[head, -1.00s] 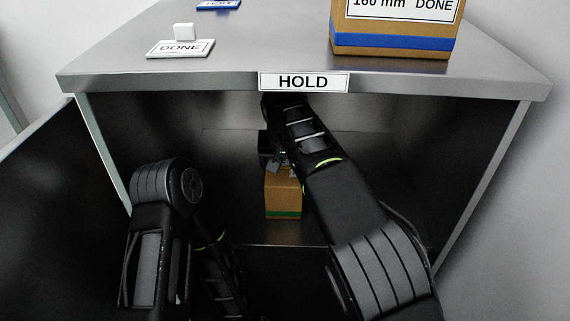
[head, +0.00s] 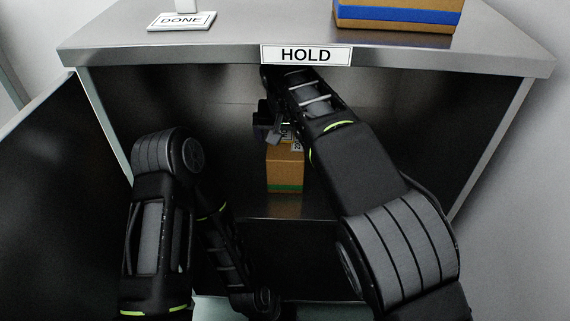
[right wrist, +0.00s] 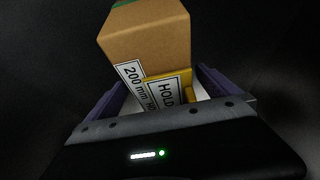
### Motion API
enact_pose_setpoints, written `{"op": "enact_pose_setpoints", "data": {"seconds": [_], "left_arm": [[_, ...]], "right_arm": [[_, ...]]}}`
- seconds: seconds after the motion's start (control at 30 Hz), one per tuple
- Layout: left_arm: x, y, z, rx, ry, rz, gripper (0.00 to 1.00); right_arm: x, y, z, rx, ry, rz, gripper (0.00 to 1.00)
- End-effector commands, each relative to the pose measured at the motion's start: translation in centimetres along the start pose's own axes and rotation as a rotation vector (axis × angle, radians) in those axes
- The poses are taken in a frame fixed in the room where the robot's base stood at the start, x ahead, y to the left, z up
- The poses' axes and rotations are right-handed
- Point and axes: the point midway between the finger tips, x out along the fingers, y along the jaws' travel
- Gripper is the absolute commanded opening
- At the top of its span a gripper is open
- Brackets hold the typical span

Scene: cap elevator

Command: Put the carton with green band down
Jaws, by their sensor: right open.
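The carton with green band (head: 285,170) is a small brown box standing upright on the floor of the dark compartment under the metal top. Its green band runs low around it. In the right wrist view the carton (right wrist: 148,45) shows a white 200 mm label and a yellow piece marked HOLD at its near end. My right gripper (head: 270,128) is at the carton's upper end, partly hidden by my arm. In the right wrist view its purple fingers are apart, one on each side of the labelled end. My left arm is at lower left; its gripper does not show.
A HOLD sign (head: 306,55) is on the front edge of the metal top (head: 260,35). On that top are a DONE plate (head: 181,21) and a blue-banded carton (head: 398,15). An open dark door panel (head: 55,190) stands at left. The compartment is clear right of the carton.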

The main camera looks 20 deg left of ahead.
Motion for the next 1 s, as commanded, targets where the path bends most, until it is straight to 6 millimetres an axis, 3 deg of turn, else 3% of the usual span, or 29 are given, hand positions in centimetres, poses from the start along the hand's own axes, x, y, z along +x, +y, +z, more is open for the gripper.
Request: {"op": "enact_pose_setpoints", "data": {"seconds": [0.5, 0.7, 1.0], "left_arm": [[-0.2, 0.1, 0.0, 0.000, -0.001, 0.000, 0.34], [-0.3, 0.1, 0.0, 0.000, -0.002, 0.000, 0.34], [-0.3, 0.1, 0.0, 0.000, -0.002, 0.000, 0.34]], "right_arm": [[-3.8, 0.0, 8.3, -0.002, 0.001, -0.002, 0.99], [-4.1, 0.0, 9.4, 0.000, 0.000, -0.002, 0.99], [-4.1, 0.0, 9.4, 0.000, 0.001, -0.001, 0.99]]}}
